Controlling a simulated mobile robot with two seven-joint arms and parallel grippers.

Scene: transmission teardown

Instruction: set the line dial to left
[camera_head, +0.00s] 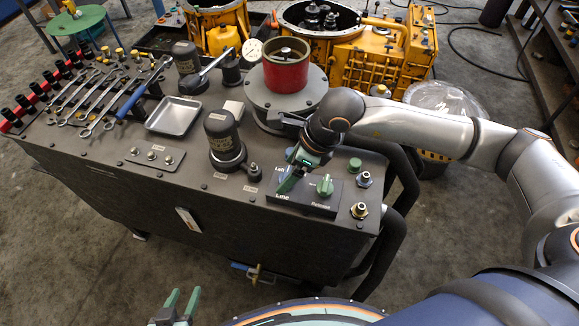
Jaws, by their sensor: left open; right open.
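The dark control panel (308,207) sits at the front right corner of the black bench, with labels reading "Left", "Line" and "Release". A green knob (325,186) stands upright above the "Release" label. My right gripper (293,172) is over the left half of the panel, above the "Line" label, with its green fingers pointing down. It is open. The line dial is mostly or wholly hidden by these fingers, so its setting and any contact cannot be told. My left gripper (183,297) is open and empty at the bottom edge, in front of the bench and away from the panel.
Metal fittings (363,179) and a green button (354,165) stand right of the panel. A black cylinder (223,138), a red-collared fixture (287,70), a metal tray (173,116) and several wrenches (83,98) occupy the bench (120,200). Hoses hang at its right side.

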